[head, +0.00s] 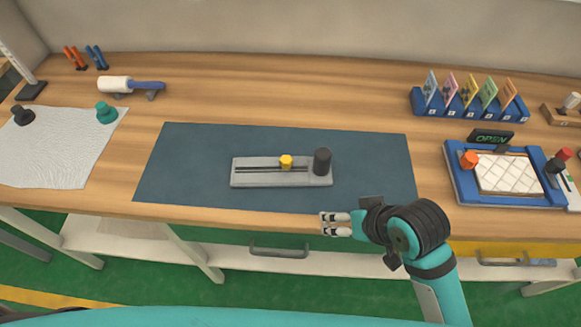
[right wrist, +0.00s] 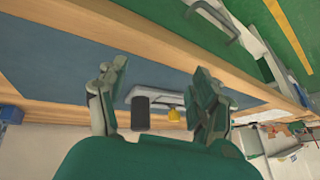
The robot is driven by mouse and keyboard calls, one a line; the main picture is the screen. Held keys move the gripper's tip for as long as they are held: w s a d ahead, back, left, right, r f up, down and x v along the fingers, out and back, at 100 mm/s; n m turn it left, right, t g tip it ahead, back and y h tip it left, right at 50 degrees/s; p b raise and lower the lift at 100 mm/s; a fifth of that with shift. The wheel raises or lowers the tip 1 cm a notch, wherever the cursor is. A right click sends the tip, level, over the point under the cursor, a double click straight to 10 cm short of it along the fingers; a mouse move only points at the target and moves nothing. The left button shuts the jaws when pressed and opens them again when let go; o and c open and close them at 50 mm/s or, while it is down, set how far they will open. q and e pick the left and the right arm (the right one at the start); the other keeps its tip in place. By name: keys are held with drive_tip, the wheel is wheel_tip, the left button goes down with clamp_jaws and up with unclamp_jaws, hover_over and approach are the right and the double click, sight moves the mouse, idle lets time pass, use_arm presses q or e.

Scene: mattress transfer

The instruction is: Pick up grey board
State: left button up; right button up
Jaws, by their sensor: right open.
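The grey board (head: 250,178) lies on a dark blue mat (head: 190,160) in the middle of the table. It has a dark slot, a yellow knob (head: 286,162) near its middle and a black cylinder (head: 322,161) at its right end. My right gripper (head: 328,224) is at the table's front edge, in front of the board's right end and apart from it. In the right wrist view the gripper (right wrist: 155,110) is open and empty, with the grey board (right wrist: 165,98) seen beyond and between its fingers. My left gripper is not in view.
A blue tray (head: 458,190) with a white quilted pad and an OPEN sign (head: 491,137) stand at the right. A blue card rack (head: 470,110) is behind them. A white cloth (head: 60,150) and a lint roller (head: 130,86) are at the left. The mat around the board is clear.

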drive_tip(key=w+a+r+n, duration=0.2)
drive_tip(key=w+a+r, duration=0.4)
drive_tip(key=a+r, duration=0.3)
drive_tip(key=m+h, duration=0.2)
drive_tip(key=h, duration=0.1)
approach(324, 156)
drive_tip(key=shift+g, duration=0.4)
drive_tip(key=x, duration=0.2)
drive_tip(key=p+x, duration=0.1)
drive_tip(key=x, duration=0.4)
drive_tip(key=shift+w, duration=0.35)
drive_tip(key=p+x, duration=0.1)
drive_tip(key=x, duration=0.3)
drive_tip(key=shift+w+f+p, duration=0.15)
drive_tip(key=shift+f+p, duration=0.15)
drive_tip(key=shift+w+f, duration=0.15)
drive_tip(key=shift+f, duration=0.25)
drive_tip(key=shift+c, duration=0.2)
drive_tip(key=shift+r, duration=0.1)
clamp_jaws()
